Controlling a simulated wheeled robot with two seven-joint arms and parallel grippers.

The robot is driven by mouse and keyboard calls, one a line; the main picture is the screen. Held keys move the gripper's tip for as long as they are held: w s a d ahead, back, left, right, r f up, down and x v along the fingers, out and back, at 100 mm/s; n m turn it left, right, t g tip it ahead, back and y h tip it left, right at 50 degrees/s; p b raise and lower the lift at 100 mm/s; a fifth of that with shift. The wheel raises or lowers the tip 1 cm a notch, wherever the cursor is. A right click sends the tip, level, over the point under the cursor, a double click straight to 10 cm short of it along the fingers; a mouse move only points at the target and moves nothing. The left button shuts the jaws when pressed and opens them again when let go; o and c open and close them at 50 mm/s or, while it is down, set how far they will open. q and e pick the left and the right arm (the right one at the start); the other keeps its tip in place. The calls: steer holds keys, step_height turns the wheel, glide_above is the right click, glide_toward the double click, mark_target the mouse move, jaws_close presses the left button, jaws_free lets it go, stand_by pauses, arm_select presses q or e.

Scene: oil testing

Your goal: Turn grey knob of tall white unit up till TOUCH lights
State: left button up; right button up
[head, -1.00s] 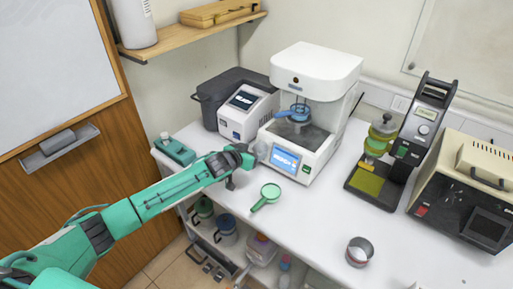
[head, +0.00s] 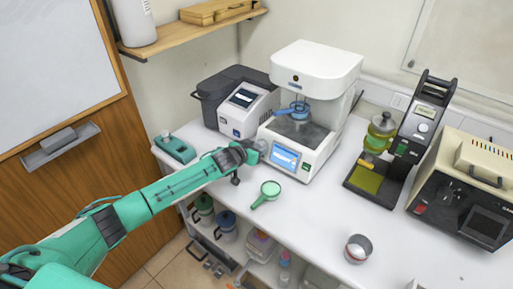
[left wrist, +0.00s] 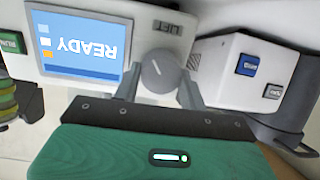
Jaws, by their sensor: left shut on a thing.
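The tall white unit (head: 316,72) stands at the back middle of the bench, with a blue ring-like cup (head: 296,108) in its open bay. Its lit blue screen (head: 285,158) reads READY, upside down in the left wrist view (left wrist: 82,48). The round grey knob (left wrist: 160,72) is beside the screen, near a LIFT label (left wrist: 167,27). Its pointer line is tilted. My left gripper (head: 258,148) is at the front left of the unit. In the left wrist view its fingers (left wrist: 160,88) are shut on the knob from both sides. My right gripper is not in view.
A grey-and-white device (head: 243,108) stands close left of the unit. A green-handled strainer (head: 268,193) lies in front. A metal cup (head: 357,249), a black stand (head: 401,150) and a beige instrument (head: 465,190) are to the right. The front middle of the bench is clear.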

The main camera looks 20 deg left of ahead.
arm_select(q)
steer(key=shift+m, duration=1.4)
steer(key=o, duration=1)
steer(key=shift+s, duration=0.15)
steer(key=shift+d+b+v, duration=0.1)
steer(key=shift+b+v, duration=0.85)
steer(key=shift+v, duration=2.45)
steer(key=shift+d+b+v, duration=0.15)
steer(key=shift+b+v, duration=0.75)
steer(key=shift+v, duration=2.45)
steer(key=shift+s, duration=0.1)
